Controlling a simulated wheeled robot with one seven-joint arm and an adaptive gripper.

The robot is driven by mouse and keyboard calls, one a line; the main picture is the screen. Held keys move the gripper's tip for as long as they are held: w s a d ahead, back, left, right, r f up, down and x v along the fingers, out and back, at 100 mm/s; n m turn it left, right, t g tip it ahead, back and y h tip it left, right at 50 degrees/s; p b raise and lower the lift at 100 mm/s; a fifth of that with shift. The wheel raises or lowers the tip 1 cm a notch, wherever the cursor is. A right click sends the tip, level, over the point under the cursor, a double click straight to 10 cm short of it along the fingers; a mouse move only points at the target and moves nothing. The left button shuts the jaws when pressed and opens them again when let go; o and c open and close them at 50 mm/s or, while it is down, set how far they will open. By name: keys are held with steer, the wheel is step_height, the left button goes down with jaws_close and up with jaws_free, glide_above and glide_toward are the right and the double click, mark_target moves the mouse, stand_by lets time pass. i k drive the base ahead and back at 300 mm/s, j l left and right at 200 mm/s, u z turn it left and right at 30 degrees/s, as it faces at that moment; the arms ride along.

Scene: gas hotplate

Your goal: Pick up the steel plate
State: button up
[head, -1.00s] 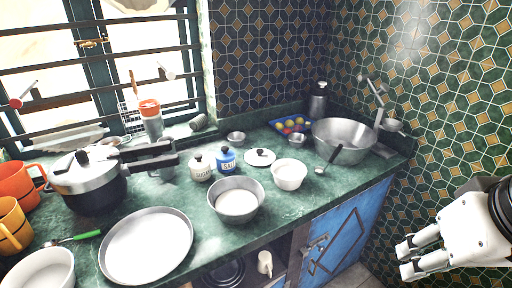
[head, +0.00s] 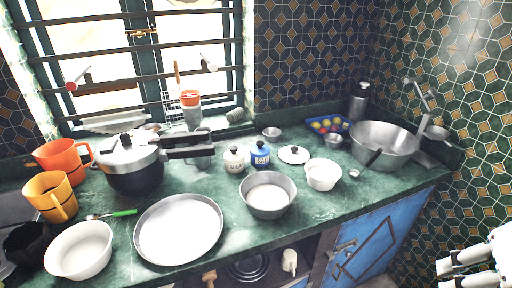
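The steel plate (head: 179,229) is a wide, round, shallow grey plate with a raised rim. It lies flat and empty on the green counter, near its front edge, left of the middle. My gripper (head: 442,276) is at the bottom right corner, partly cut off by the frame. Its white fingers stand apart with nothing between them. It is in front of the counter's right end, far from the plate.
A white bowl (head: 80,250) and a green-handled utensil (head: 112,214) lie left of the plate. A metal bowl (head: 268,194) stands close on its right. A pressure cooker (head: 133,166) stands behind it. Orange mugs (head: 52,196) are at the left.

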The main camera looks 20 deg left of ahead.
mark_target(178, 229)
steer(key=i+l+u, duration=0.1)
steer(key=i+u, duration=0.3)
steer(key=i+l+u, duration=0.1)
steer(key=u, duration=0.35)
steer(key=i+l+u, duration=0.4)
steer(key=k+j, duration=0.1)
